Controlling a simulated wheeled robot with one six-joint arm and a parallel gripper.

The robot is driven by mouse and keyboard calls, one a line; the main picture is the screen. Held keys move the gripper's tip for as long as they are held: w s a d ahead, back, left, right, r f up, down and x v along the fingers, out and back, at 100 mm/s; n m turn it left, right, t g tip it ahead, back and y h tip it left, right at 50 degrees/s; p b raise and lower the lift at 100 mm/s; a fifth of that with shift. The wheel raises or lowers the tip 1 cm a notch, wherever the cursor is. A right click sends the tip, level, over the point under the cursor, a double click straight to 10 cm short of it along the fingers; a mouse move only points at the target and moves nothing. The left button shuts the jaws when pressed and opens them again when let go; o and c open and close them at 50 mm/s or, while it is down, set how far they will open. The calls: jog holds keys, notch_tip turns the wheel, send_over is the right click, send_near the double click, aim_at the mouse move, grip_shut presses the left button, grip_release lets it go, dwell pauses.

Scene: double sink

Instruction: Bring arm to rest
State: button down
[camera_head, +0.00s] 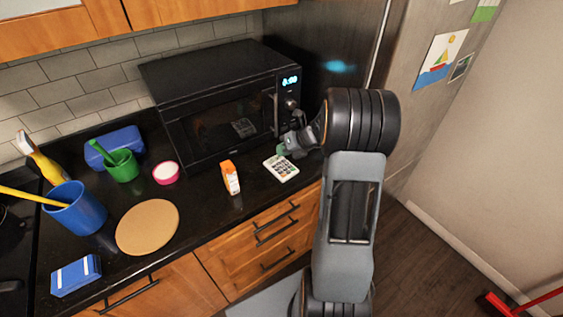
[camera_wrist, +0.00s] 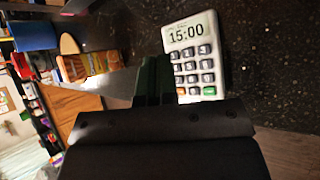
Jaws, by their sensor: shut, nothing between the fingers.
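My arm reaches up from the bottom of the head view and bends left at the top. My gripper (camera_head: 283,151) is just above the counter, beside a white keypad timer (camera_head: 281,168). In the wrist view my gripper (camera_wrist: 153,68) has its dark green fingers together with nothing between them. The timer (camera_wrist: 194,55) lies just beyond and right of the fingertips there, its display reading 15:00. I cannot tell whether the fingers touch it.
A black microwave (camera_head: 225,105) stands behind the timer. An orange carton (camera_head: 230,178), a round board (camera_head: 147,227), a pink-rimmed bowl (camera_head: 166,173), a green cup (camera_head: 123,166) and a blue cup (camera_head: 78,211) are on the dark counter. The fridge (camera_head: 425,95) is behind my arm.

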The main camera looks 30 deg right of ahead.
aim_at(286, 174)
notch_tip(286, 174, up, 2)
jog(key=shift+p, duration=0.6)
jog(key=shift+f, duration=0.1)
jog(key=shift+s+n, duration=0.1)
jog(key=shift+n, duration=1)
jog(key=s+n, duration=0.1)
jog(key=n, duration=0.1)
jog(key=s+f+n+g, duration=0.1)
jog(key=n, duration=0.1)
jog(key=s+a+f+n+g, duration=0.1)
jog(key=n, duration=0.1)
jog(key=shift+s+n, duration=0.3)
jog(key=shift+s, duration=0.05)
jog(key=s+a+r+n+h, duration=0.3)
jog(key=s+a+r+n, duration=0.3)
jog(key=n, duration=0.8)
jog(key=s+a+r+n+h, duration=0.3)
jog(key=s+a+r+n, duration=0.4)
jog(key=s+n, duration=0.4)
jog(key=r+n, duration=0.1)
jog(key=n, duration=0.1)
jog(key=shift+n, duration=0.4)
